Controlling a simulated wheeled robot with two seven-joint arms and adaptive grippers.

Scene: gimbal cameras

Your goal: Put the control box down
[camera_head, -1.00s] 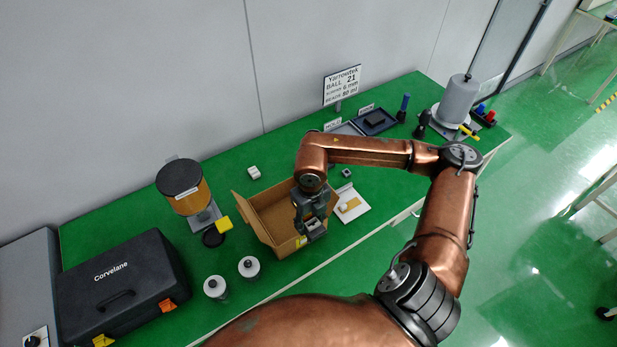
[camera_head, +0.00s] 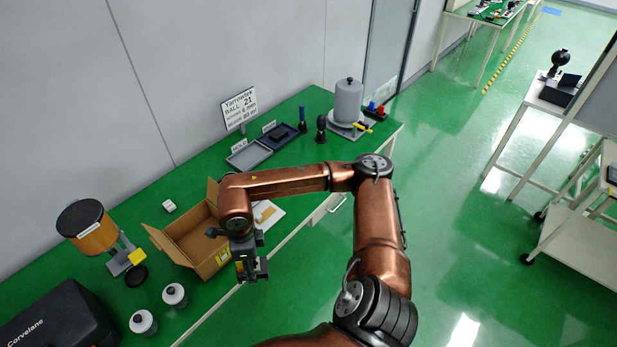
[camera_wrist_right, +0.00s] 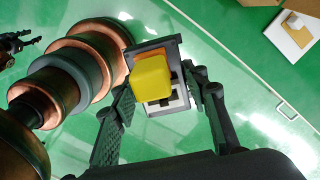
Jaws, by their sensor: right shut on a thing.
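My right gripper (camera_head: 250,266) is in front of the cardboard box, beyond the table's front edge, above the floor. In the right wrist view my right gripper (camera_wrist_right: 160,88) is shut on the control box (camera_wrist_right: 153,80). The control box has a dark grey frame, a pale face and a large yellow knob with orange behind it. In the head view the control box (camera_head: 240,268) is mostly hidden by the fingers. A dark jawed shape (camera_wrist_right: 17,43) at the wrist view's left edge looks like my left gripper, too small to read.
The open cardboard box (camera_head: 186,240) stands on the green table (camera_head: 150,205), with a white plate (camera_head: 268,214) beside it. Two lidded jars (camera_head: 174,295), an orange-sided container (camera_head: 88,228) and a black case (camera_head: 60,325) are at left.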

